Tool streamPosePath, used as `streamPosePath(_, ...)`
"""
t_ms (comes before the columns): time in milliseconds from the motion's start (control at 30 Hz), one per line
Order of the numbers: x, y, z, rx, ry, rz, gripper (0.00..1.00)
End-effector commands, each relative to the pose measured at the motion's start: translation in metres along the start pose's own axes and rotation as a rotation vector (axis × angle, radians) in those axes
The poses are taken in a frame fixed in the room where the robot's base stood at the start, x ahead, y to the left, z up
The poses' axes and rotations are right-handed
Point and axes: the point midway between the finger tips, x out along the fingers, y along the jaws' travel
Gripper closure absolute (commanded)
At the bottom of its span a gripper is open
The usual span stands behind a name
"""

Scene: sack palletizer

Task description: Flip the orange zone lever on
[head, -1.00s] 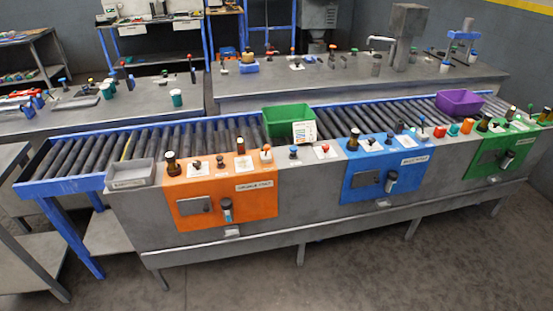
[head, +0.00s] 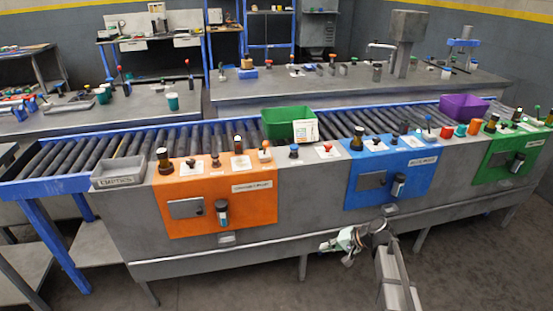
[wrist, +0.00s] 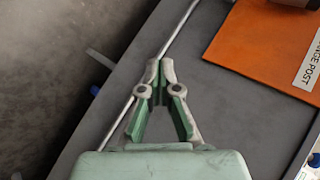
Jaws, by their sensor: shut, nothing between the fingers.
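The orange panel (head: 240,213) covers part of the conveyor's near side, with a label reading something like "orange post". On its front are a dark-and-pale lever-like handle (head: 221,211) and a flat grey plate (head: 185,208). Several small controls stand along its top, including an orange-topped one (head: 264,150). I cannot tell for certain which is the zone lever, or its setting. My gripper (head: 323,246) is shut and empty, low in front of the grey housing, right of the orange panel. In the wrist view its fingertips (wrist: 161,66) meet, with the orange panel (wrist: 265,45) at upper right.
A blue panel (head: 405,178) and a green panel (head: 512,153) sit farther right. A green bin (head: 283,128) and a purple bin (head: 464,107) stand on the roller conveyor (head: 215,138). A grey tray (head: 118,174) is at the left. The floor in front is open.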

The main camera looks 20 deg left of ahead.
Motion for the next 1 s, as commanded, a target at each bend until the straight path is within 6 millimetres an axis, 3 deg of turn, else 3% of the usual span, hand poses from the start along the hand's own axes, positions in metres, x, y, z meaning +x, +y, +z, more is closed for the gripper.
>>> streamPosePath(33,0.0,-0.022,-0.021,-0.017,0.016,-0.059,1.0)
streamPosePath(200,-0.024,-0.113,-0.066,-0.065,0.051,-0.286,1.0)
streamPosePath(400,-0.075,-0.22,-0.104,-0.114,0.068,-0.581,1.0)
streamPosePath(467,-0.09,-0.241,-0.11,-0.118,0.068,-0.654,1.0)
streamPosePath(700,-0.115,-0.27,-0.116,-0.109,0.056,-0.825,1.0)
streamPosePath(1000,-0.118,-0.273,-0.114,-0.118,0.057,-0.848,1.0)
